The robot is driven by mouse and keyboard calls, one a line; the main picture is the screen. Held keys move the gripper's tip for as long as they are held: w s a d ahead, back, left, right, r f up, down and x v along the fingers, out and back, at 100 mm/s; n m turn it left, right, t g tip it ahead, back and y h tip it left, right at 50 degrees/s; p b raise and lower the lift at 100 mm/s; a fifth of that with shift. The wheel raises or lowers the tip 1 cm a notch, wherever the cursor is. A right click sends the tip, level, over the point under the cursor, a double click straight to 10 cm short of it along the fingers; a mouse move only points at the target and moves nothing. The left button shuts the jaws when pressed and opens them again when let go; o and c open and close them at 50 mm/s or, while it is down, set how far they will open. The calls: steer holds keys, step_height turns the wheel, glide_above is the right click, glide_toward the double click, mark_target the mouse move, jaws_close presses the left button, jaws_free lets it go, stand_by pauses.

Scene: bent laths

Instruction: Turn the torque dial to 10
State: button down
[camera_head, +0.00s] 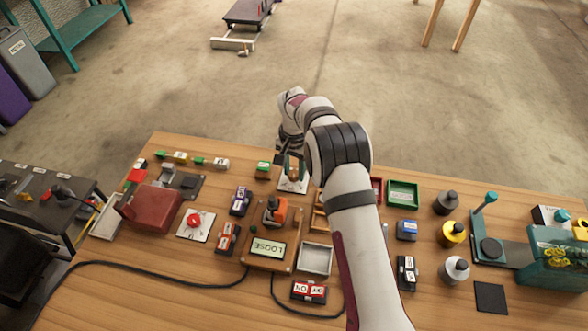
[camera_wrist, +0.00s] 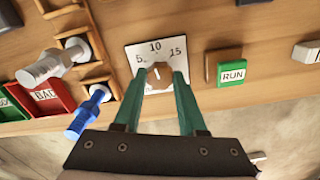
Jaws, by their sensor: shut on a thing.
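The torque dial is a white plate (camera_wrist: 137,52) printed 5, 10 and 15, with a brown knob (camera_wrist: 160,74) at its lower middle. A pale mark on the knob points up toward the printed numbers, roughly near the 10; its exact reading is too small to tell. My gripper (camera_wrist: 161,82) has its green fingers on both sides of the knob and is shut on it. In the head view the dial plate (camera_head: 287,187) lies near the far edge of the table, with my gripper (camera_head: 292,172) over it; the knob is mostly hidden there.
A green RUN block (camera_wrist: 231,72) stands right of the dial. A wooden rack with metal bolts (camera_wrist: 50,66), a blue bolt (camera_wrist: 88,113) and a red bin (camera_wrist: 47,97) are left of it. In the head view, a LOOSE display (camera_head: 268,248) and a red button (camera_head: 194,220) are nearer.

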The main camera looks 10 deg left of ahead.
mark_target(294, 173)
steer(key=shift+m, duration=1)
steer(key=shift+c, duration=2.3)
jaws_free()
step_height(294, 173, up, 16)
